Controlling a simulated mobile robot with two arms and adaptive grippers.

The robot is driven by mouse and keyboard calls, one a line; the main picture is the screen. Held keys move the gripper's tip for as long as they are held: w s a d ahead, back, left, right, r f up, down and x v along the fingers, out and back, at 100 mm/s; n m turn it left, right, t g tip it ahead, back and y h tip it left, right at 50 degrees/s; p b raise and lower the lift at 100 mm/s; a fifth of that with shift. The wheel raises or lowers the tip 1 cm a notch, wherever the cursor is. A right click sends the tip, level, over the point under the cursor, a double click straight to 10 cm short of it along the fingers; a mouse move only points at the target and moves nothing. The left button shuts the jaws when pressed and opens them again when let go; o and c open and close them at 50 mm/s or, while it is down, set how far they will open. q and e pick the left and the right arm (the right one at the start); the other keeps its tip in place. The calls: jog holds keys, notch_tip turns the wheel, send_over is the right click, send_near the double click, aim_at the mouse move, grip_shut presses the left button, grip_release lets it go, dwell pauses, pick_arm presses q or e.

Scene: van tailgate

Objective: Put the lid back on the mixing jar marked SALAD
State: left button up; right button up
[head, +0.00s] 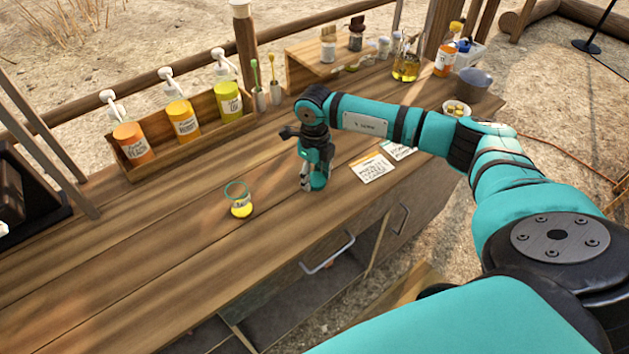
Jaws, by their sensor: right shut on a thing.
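A small clear glass jar (239,201) stands upright on the wooden counter, left of my right gripper. It has a greenish rim and yellow contents low inside, and its top looks open. I cannot read any SALAD marking on it. My right gripper (306,186) points down, low over the counter to the right of the jar and apart from it. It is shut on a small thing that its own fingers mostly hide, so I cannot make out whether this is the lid. No lid shows lying loose on the counter. My left gripper is not in view.
A wooden rack (190,140) with several pump bottles stands at the back left. Paper cards (372,167) lie right of my gripper. An oil jar (405,68), a small bowl (457,109) and a dark pot (473,82) stand farther right. The counter around the jar is clear.

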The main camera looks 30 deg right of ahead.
jog(key=shift+r, duration=0.65)
jog(key=s+a+b, duration=0.1)
jog(key=s+a, duration=0.2)
jog(key=s+a+r+b, duration=0.1)
jog(key=s+a, duration=0.2)
jog(key=a, duration=0.1)
jog(key=s+a+b, duration=0.2)
jog(key=s+a, duration=0.1)
jog(key=s, duration=0.1)
jog(key=shift+s+a+r, duration=0.1)
jog(key=shift+a+r, duration=0.05)
jog(key=shift+a, duration=0.25)
jog(key=shift+s+a+r, duration=0.15)
jog(key=shift+s+a, duration=0.3)
